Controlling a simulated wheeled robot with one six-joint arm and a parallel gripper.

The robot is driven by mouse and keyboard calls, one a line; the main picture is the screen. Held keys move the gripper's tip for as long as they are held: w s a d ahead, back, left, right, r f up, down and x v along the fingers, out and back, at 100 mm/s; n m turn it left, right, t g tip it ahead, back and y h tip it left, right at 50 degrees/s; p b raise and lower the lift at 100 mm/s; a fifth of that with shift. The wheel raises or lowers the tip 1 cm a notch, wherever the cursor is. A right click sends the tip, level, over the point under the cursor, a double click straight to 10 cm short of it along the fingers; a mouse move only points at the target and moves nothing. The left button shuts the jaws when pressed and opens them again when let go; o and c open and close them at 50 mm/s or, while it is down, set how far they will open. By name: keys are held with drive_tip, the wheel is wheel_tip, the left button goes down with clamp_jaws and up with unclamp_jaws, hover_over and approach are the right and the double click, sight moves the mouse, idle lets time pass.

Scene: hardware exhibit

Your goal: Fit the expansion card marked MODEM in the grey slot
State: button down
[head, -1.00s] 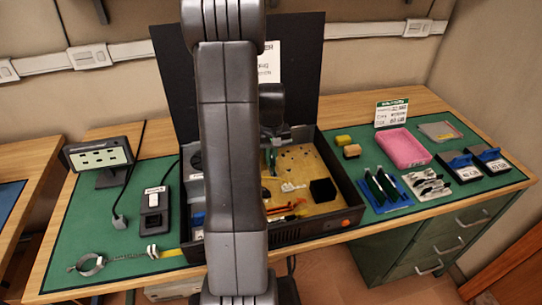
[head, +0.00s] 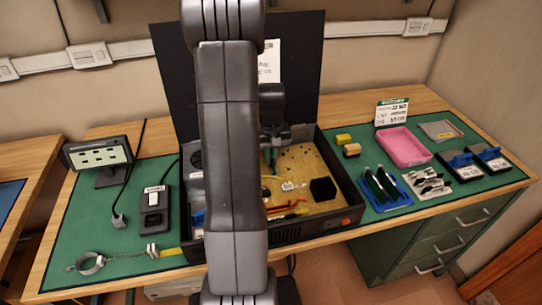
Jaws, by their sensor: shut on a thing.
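My gripper (head: 273,133) is over the open black computer case, partly hidden behind my own arm. It is shut on a thin green card (head: 271,157), which hangs edge-down below it; any marking on the card cannot be read. The case (head: 345,190) stands open with a tan board (head: 318,170) inside. The grey slot cannot be made out; my arm covers the middle of the case. I cannot tell whether the card touches the board. A blue rack (head: 397,203) to the right of the case holds several dark upright cards.
A pink tray (head: 405,147), a clear bag of parts (head: 428,184) and two dark boxed drives (head: 462,168) lie on the right of the green mat. Orange cables (head: 290,207) and a black block (head: 322,189) are in the case. A switch box (head: 154,209) stands left.

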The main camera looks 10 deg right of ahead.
idle(0.3)
drive_tip(key=c, duration=1.5)
unclamp_jaws()
drive_tip(key=shift+o, duration=0.3)
drive_tip(key=shift+o, duration=1.3)
drive_tip(key=shift+r+p, duration=0.45)
drive_tip(key=shift+r, duration=0.15)
drive_tip(key=shift+r+p, duration=2.15)
drive_tip(key=shift+r, duration=0.85)
